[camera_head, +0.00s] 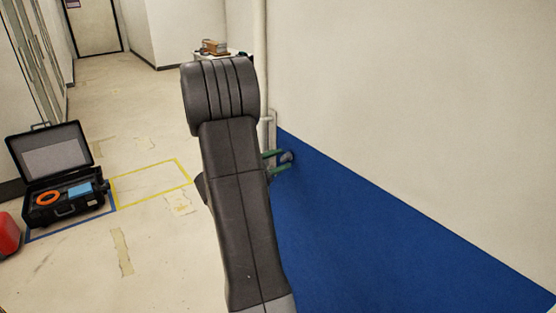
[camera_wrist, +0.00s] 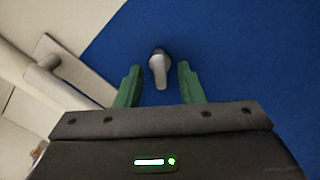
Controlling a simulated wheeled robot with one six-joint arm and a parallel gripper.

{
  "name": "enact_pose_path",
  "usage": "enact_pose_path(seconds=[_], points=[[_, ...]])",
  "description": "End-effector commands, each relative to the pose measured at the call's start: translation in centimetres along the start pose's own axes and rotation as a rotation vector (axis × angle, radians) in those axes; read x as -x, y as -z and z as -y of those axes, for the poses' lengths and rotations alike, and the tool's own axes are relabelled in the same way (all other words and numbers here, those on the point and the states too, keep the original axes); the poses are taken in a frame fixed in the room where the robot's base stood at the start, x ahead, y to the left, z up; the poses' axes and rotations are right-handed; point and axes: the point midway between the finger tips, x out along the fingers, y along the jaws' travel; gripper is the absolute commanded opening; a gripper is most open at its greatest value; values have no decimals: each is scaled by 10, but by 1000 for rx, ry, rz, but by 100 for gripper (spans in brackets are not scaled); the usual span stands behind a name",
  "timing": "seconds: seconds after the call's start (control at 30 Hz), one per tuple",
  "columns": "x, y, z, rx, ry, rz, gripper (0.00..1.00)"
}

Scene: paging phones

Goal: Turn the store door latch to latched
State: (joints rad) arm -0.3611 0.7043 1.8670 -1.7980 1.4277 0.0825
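The latch (camera_wrist: 159,68) is a small silver-grey thumb-turn on a blue surface. In the wrist view its grip points down the picture, tilted slightly. My gripper (camera_wrist: 160,72) has two green fingers, spread apart, one on each side of the latch, with a visible gap on both sides. I cannot tell how far the fingertips reach over it. In the head view my gripper (camera_head: 284,160) is mostly hidden behind my dark arm, and its green fingertips show beside the grey latch (camera_head: 287,155).
A silver lever handle on a plate (camera_wrist: 85,72) sits left of the latch in the wrist view. In the head view an open black case (camera_head: 65,208) lies on the floor at left, near a red object (camera_head: 8,234). Floor between case and arm is clear.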

Motion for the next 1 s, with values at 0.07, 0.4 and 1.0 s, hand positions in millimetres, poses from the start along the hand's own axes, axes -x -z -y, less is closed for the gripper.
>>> enact_pose_path(seconds=[0.07, 0.4, 1.0], points=[[0, 0, 0, 0, 0, 0, 35], [0, 0, 0, 0, 0, 0, 0], [0, 0, 0, 213, 1, 0, 0]])
